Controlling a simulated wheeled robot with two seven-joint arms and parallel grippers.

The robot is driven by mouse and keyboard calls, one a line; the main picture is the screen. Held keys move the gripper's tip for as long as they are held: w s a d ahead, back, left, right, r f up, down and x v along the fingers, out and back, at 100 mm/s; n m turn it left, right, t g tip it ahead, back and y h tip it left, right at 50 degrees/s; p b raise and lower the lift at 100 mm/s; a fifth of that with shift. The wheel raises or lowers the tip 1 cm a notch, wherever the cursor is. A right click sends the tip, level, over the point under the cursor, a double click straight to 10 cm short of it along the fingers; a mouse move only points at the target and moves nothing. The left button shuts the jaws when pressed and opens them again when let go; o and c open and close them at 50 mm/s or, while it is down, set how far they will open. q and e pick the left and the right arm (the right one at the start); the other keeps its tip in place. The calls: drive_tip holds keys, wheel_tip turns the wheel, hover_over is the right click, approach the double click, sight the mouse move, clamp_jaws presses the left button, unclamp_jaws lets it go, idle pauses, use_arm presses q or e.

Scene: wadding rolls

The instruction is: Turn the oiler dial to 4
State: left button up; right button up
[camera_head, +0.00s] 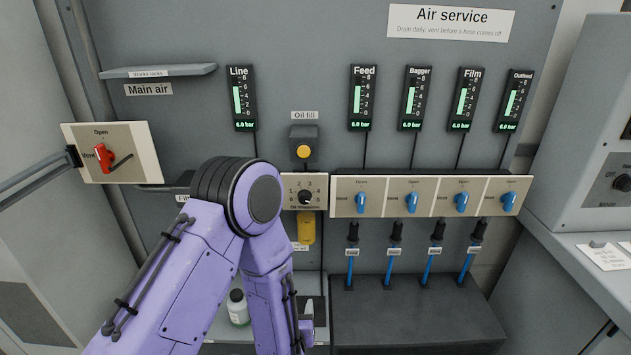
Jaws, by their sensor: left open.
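The oiler dial (305,197) is a round black knob on a small beige plate with numerals around it, just right of my purple left arm's joint. Its pointer is too small to read surely. A black oil-fill unit with an orange-yellow cap (304,151) is above the plate, and a yellow bowl (306,228) hangs below it. My left gripper (308,314) is low in the view, below the dial and apart from it. It is open, partly hidden by my forearm, and nothing shows between its fingers. My right gripper is not in view.
A red-handled main air valve (102,157) is at left. A beige panel with several blue valve handles (411,201) adjoins the dial's plate at right, with blue hoses below. A grey shelf (160,71) juts out at upper left.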

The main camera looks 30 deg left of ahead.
sight(304, 200)
use_arm(q)
drive_tip(key=w+a+r+n+t+y+p, duration=0.1)
drive_tip(key=w+r+t+y+p, duration=0.15)
drive_tip(key=r, duration=0.75)
drive_tip(key=w+r+n+t+y+p, duration=0.15)
drive_tip(key=w+r, duration=0.25)
drive_tip(key=r, duration=0.6)
drive_tip(key=shift+g, duration=0.4)
drive_tip(key=p+x, duration=0.1)
drive_tip(key=x, duration=0.3)
drive_tip(key=p+x, duration=0.1)
drive_tip(key=x, duration=0.4)
drive_tip(key=shift+w+a+f, duration=0.15)
drive_tip(key=shift+a+f, duration=0.05)
drive_tip(key=shift+a, duration=0.05)
drive_tip(key=shift+w+a, duration=0.1)
drive_tip(key=shift+w, duration=0.15)
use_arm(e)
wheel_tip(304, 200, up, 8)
use_arm(q)
drive_tip(key=c, duration=1.1)
